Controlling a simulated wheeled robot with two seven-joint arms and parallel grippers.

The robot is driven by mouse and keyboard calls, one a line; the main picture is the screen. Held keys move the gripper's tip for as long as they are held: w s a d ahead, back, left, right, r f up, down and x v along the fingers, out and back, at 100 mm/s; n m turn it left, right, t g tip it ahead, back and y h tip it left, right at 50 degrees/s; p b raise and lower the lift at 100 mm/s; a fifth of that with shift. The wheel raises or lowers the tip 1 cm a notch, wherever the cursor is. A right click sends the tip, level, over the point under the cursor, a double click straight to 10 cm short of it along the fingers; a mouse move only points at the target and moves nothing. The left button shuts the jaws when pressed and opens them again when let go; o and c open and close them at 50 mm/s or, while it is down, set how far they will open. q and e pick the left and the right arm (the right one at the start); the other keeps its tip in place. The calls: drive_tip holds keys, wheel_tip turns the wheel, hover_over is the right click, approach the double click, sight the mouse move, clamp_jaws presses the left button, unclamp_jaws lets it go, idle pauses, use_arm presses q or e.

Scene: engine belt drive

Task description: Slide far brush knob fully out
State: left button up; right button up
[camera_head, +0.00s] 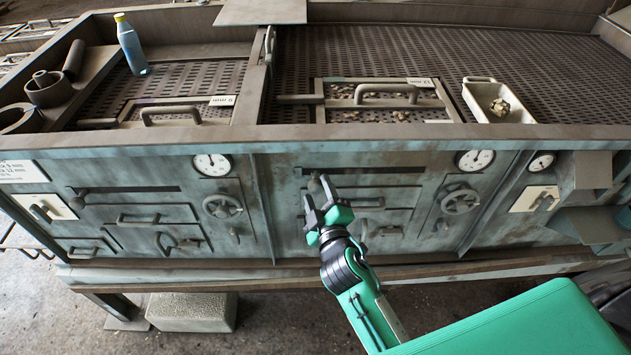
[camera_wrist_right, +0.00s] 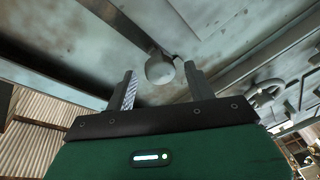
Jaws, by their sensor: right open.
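A round grey brush knob (camera_head: 315,185) sticks out of the front panel, just below the left end of a dark slot. In the right wrist view the ball-shaped knob (camera_wrist_right: 160,69) sits at the end of a rod, between the fingertips or just beyond them; I cannot tell which. My right gripper (camera_head: 318,191) is open around the line of the knob, with no clear contact. It also shows in the wrist view (camera_wrist_right: 160,83) with a finger on each side. A similar knob (camera_head: 77,202) shows on the left panel. My left gripper is not in view.
Drawer handles (camera_head: 365,203) and a handwheel (camera_head: 461,199) project from the panel to the right of my gripper. Another handwheel (camera_head: 222,206) is to its left. On top are a blue bottle (camera_head: 132,45) and a white tray (camera_head: 480,98).

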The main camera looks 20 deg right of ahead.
drive_tip(key=shift+w, duration=1.4)
